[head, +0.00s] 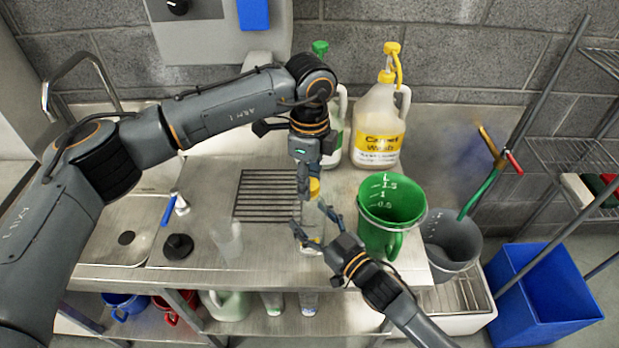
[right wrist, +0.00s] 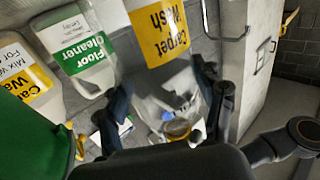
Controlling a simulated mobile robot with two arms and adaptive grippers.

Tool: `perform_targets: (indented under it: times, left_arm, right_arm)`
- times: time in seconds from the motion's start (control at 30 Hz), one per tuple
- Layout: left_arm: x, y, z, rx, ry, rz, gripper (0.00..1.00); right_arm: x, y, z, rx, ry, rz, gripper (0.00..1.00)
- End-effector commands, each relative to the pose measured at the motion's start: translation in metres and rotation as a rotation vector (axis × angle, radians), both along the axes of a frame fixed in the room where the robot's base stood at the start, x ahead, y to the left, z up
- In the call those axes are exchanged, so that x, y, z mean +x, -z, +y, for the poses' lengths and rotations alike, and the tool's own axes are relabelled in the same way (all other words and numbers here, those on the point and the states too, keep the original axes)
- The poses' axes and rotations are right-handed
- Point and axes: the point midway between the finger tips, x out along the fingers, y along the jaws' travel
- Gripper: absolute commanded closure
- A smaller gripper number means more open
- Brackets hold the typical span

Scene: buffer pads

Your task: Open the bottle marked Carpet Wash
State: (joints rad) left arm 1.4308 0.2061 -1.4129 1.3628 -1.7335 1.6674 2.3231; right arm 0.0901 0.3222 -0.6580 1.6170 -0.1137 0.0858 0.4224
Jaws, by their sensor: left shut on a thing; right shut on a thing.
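The small clear bottle (head: 311,212) stands upright near the middle of the steel counter, partly hidden by my grippers. In the right wrist view its yellow label reads Carpet Wash (right wrist: 158,35). My right gripper (head: 318,228) is shut around the bottle's lower body from the right; its fingers also show in the right wrist view (right wrist: 168,95). My left gripper (head: 305,182) points down from above and is shut at the bottle's top, where a yellow cap (head: 314,188) shows beside the fingers. Whether the cap has turned cannot be seen.
A large jug labelled Carpet Wash (head: 378,125) and a Floor Cleaner jug (right wrist: 82,52) stand at the back. A green measuring jug (head: 390,215) is close to my right gripper.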

Motion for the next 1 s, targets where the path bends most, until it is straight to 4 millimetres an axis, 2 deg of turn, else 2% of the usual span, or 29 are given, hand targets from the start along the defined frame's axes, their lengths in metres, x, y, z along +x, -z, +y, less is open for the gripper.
perform_targets:
  times: [0.27, 1.0]
  left_arm:
    - [0.0, -0.002, 0.0, 0.0, 0.001, 0.0, 0.99]
    - [0.0, -0.022, 0.0, 0.0, 0.002, 0.001, 0.99]
  right_arm:
    - [0.0, 0.001, 0.0, 0.0, 0.0, 0.001, 1.0]
    - [0.0, 0.001, 0.0, 0.0, 0.0, 0.002, 1.0]
